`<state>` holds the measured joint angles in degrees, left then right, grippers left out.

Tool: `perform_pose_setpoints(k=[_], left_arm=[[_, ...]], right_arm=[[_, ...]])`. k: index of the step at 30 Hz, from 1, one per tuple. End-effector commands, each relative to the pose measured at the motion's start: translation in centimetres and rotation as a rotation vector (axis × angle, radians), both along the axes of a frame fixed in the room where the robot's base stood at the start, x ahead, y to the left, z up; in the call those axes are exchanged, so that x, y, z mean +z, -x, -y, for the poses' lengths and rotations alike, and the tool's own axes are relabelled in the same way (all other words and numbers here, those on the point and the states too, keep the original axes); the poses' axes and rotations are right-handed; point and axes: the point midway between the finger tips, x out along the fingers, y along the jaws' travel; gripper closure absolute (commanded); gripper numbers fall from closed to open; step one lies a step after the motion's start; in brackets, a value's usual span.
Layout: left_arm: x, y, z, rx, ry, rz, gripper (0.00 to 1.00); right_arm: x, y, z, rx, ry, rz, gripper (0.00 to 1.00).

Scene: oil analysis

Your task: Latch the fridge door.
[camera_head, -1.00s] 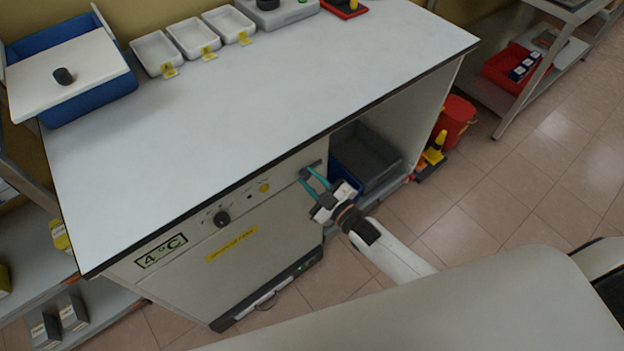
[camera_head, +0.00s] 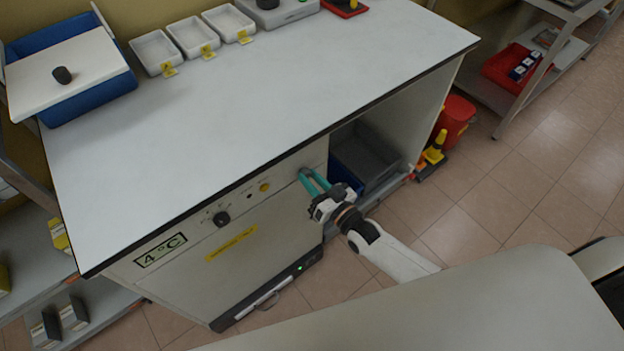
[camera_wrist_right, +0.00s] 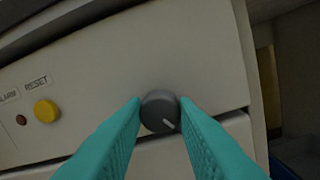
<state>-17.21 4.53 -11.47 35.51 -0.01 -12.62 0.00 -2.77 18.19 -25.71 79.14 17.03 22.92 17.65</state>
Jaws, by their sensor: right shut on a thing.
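The fridge (camera_head: 190,285) is a pale unit under the bench, with a "4 °C" label and a yellow strip on its door. The door looks closed against the panel above it. In the right wrist view a round grey knob (camera_wrist_right: 160,111) with a pale mark sits at the panel's right end, just above the door seam. My right gripper (camera_head: 305,176) has teal fingers at this knob. In the wrist view its fingertips (camera_wrist_right: 160,104) are shut on the knob from both sides. The mark points down and slightly right. My left gripper is not in view.
A yellow reset button (camera_wrist_right: 46,111) and a dark dial (camera_head: 221,219) are on the same panel. Right of the fridge is an open bay with a grey bin (camera_head: 368,155). A red bucket (camera_head: 456,118) stands beyond. The bench top (camera_head: 260,105) is mostly clear.

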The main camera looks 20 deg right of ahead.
Motion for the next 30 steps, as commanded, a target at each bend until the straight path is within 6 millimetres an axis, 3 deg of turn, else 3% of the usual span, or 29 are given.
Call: perform_pose_setpoints(k=[15, 30], left_arm=[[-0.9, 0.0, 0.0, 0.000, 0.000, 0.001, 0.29], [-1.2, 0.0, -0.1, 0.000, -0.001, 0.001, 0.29]], right_arm=[[-0.2, 0.1, 0.0, 0.000, -0.404, -0.150, 0.97], [-0.2, 0.1, -0.1, 0.001, -0.551, -0.204, 0.97]])
